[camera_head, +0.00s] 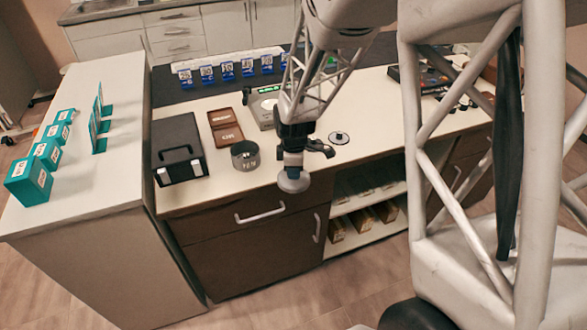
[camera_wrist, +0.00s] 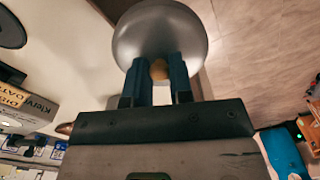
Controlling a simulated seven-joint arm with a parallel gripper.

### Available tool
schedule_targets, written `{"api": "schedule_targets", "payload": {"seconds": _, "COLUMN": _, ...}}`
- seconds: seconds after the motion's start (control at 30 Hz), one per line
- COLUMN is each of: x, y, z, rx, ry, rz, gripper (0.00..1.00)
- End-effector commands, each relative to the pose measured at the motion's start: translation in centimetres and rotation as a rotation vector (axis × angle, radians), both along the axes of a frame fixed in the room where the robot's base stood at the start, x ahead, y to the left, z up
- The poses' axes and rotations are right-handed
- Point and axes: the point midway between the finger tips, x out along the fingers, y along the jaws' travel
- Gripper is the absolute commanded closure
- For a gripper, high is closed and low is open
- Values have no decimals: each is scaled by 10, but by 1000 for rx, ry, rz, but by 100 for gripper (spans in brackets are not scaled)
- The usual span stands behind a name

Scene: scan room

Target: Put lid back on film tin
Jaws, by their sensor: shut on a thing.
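The film tin (camera_head: 245,155) is a dark grey open-topped cylinder standing upright on the counter, with pale lettering on its side. The round grey lid (camera_head: 293,181) hangs below my gripper (camera_head: 293,161), to the right of the tin and apart from it, near the counter's front edge. In the wrist view my gripper (camera_wrist: 159,84) has its blue fingers shut on the tan knob of the lid (camera_wrist: 160,34). The tin does not show clearly in the wrist view.
A black case (camera_head: 178,150) and brown boxes (camera_head: 226,125) stand left of and behind the tin. A device with a green display (camera_head: 263,105) stands behind it. A dark disc (camera_head: 339,138) lies to the right. Teal boxes (camera_head: 30,180) stand on the left counter.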

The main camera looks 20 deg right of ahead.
Motion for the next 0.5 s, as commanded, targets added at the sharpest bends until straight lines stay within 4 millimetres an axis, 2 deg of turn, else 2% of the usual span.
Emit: {"api": "schedule_targets", "payload": {"seconds": 0.5, "x": 5, "y": 0, "z": 2, "rx": 0, "ry": 0, "rz": -15, "gripper": 100}}
